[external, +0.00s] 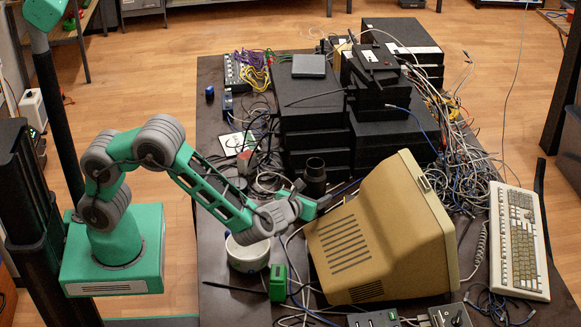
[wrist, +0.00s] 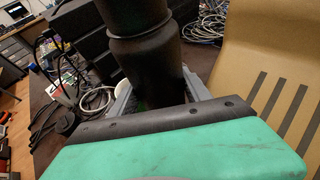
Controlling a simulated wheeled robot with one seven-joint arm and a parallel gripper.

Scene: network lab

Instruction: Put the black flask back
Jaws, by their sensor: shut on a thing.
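The black flask (external: 315,172) is a dark cylinder with a wider collar, just right of my gripper in the external view. In the wrist view the flask (wrist: 147,50) stands large between my two grey fingers. My gripper (external: 312,197) is shut on the lower part of the flask. The flask looks roughly upright in the external view. Its lower end is hidden by my gripper, and I cannot tell whether it touches the table.
A beige monitor (external: 380,235) stands close to the right of my gripper. A white tub (external: 247,254) is below my forearm, with a green object (external: 278,283) beside it. Stacked black boxes (external: 313,105) rise behind the flask. Loose cables clutter the dark table (external: 215,285).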

